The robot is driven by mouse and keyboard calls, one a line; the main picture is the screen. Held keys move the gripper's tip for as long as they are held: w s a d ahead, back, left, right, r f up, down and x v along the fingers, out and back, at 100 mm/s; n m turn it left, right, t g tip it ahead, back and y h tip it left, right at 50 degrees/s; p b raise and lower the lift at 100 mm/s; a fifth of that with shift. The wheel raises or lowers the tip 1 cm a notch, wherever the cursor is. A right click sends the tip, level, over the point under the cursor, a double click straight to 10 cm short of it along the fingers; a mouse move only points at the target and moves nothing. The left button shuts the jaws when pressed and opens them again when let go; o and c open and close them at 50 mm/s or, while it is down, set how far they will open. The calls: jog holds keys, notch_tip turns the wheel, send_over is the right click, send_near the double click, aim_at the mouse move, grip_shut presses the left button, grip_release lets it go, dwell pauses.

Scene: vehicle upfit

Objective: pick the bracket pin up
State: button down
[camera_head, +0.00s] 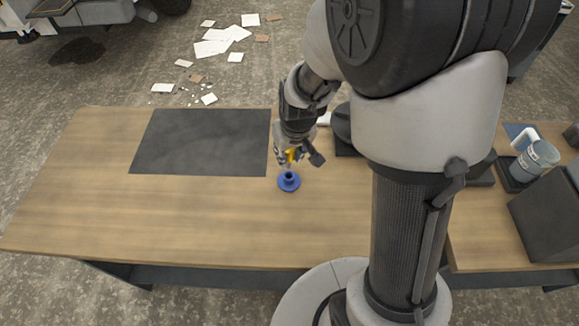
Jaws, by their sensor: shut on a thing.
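My gripper (291,158) is above the wooden workbench, pointing down. It is shut on a small yellow piece, which I take to be the bracket pin (292,154); the fingers hide much of it. Directly below stands a round blue flanged holder (289,184) with a dark opening on top. The pin seems to be just above this holder, but I cannot tell whether its lower end is clear of it.
A dark grey mat (200,142) lies on the workbench (150,215) to the left. A grey cup (535,160) and a dark box (550,215) stand at the right. The bench front is clear. Paper sheets (220,40) litter the floor behind.

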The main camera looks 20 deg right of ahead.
jog(key=shift+r+p, duration=1.1)
jog(key=shift+r, duration=0.5)
jog(key=s+f, duration=0.1)
jog(key=s+f+b, duration=0.1)
jog(key=f, duration=0.1)
jog(key=shift+f+m+b, duration=0.15)
jog(key=shift+m+b, duration=0.15)
jog(key=shift+m, duration=0.1)
